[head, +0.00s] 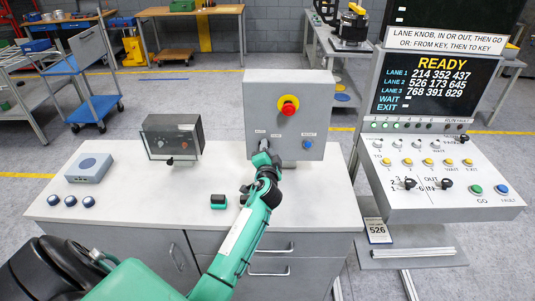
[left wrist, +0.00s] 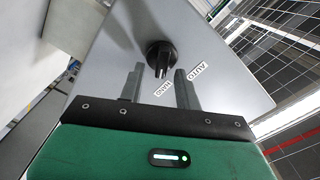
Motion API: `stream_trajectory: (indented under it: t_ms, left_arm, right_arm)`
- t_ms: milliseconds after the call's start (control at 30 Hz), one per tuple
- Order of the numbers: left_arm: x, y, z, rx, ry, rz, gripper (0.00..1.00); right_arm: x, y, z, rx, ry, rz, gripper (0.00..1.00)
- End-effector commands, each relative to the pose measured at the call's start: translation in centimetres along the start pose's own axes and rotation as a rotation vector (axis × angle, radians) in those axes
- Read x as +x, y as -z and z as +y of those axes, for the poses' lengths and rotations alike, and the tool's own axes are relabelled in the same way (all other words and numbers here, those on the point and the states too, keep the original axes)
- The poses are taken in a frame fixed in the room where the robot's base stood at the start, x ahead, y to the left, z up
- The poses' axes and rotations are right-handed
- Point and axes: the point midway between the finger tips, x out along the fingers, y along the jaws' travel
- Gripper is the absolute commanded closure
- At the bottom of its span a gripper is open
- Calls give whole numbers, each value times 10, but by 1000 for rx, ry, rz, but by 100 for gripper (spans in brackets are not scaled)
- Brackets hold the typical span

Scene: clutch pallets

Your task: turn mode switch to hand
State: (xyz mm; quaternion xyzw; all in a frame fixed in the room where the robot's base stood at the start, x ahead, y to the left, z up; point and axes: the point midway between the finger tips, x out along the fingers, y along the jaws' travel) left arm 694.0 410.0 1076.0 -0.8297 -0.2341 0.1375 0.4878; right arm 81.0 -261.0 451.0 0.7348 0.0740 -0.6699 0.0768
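The mode switch is a black rotary knob (left wrist: 160,54) on the grey control box (head: 290,92). In the left wrist view, its HAND label (left wrist: 162,88) and AUTO label (left wrist: 198,72) lie on the near side of it. The knob's ridge points down in that picture, toward the HAND label. My left gripper (left wrist: 159,74) is open, with its two fingers apart and the knob just ahead of the gap between them; contact cannot be told. In the head view my left gripper (head: 263,150) is at the box's lower left and hides most of the switch. My right gripper is out of view.
The box also has a red emergency button (head: 288,105) and a blue button (head: 308,144). A console (head: 435,170) stands at right.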

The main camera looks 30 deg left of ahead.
Motion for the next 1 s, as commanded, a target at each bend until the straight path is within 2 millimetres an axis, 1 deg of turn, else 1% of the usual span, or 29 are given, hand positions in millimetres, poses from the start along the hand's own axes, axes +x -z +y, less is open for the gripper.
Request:
stream_trajectory:
  t_ms: [133,267,500,700,833,1000]
  left_arm:
    - [-9,-1,2,0,-1,0,66]
    - [-29,-2,3,-2,-1,0,66]
    - [-79,-2,4,-2,-2,0,66]
    - [-115,-2,3,-2,-2,0,66]
    - [-130,-1,2,0,-1,-1,66]
    - [-138,0,1,0,-1,0,66]
  right_arm:
    - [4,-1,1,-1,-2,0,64]
    - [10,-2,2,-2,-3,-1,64]
    - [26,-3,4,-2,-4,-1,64]
    - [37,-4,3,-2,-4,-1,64]
    - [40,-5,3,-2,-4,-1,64]
    - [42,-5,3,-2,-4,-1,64]
